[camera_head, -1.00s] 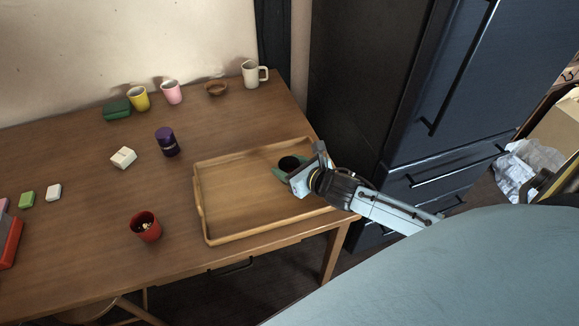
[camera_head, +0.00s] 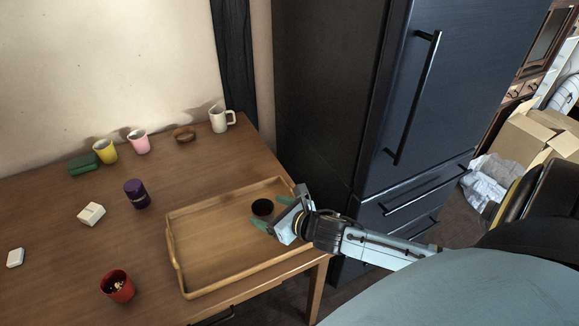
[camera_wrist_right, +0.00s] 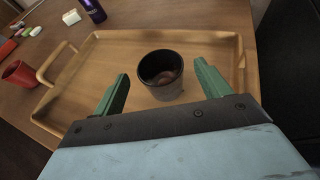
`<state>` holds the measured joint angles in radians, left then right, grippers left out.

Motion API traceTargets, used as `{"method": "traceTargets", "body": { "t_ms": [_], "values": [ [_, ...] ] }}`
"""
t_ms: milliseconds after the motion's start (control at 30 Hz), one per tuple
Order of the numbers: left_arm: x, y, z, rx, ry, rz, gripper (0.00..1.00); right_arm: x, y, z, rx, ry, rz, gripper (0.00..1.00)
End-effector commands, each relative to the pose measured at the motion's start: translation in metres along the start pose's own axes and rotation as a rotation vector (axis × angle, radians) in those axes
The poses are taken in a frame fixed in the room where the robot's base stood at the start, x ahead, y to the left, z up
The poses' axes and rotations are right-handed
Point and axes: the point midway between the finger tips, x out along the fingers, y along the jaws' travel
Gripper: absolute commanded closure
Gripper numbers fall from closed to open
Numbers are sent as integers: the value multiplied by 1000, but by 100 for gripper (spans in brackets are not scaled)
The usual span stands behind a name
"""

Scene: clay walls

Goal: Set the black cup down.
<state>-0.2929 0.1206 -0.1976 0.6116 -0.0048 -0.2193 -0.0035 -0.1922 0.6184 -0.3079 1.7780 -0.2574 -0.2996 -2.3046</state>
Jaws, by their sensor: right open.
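The black cup (camera_head: 262,208) stands upright on the wooden tray (camera_head: 190,284), toward its right end. It also shows in the right wrist view (camera_wrist_right: 161,76), with something reddish-brown inside. My right gripper (camera_head: 272,213) is open at the right side of the tray. In the right wrist view its green fingers (camera_wrist_right: 160,85) are spread wide, and the cup sits between and just beyond the tips, apart from both. My left gripper is not in any view.
A red cup (camera_head: 118,286) with small things inside stands left of the tray. Mugs line the wall. A dark fridge (camera_head: 335,110) stands close on the right.

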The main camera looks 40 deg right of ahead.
Motion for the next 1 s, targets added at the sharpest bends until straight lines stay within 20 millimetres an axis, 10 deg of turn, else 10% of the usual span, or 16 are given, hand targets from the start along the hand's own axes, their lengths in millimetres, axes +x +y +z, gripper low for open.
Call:
{"method": "traceTargets", "body": {
  "t_ms": [400,1000],
  "values": [
    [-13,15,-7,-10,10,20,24,-72,0,0,1,2,-1,24],
    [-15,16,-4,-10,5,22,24,-85,0,0,1,0,-1,24]
  ]
}}
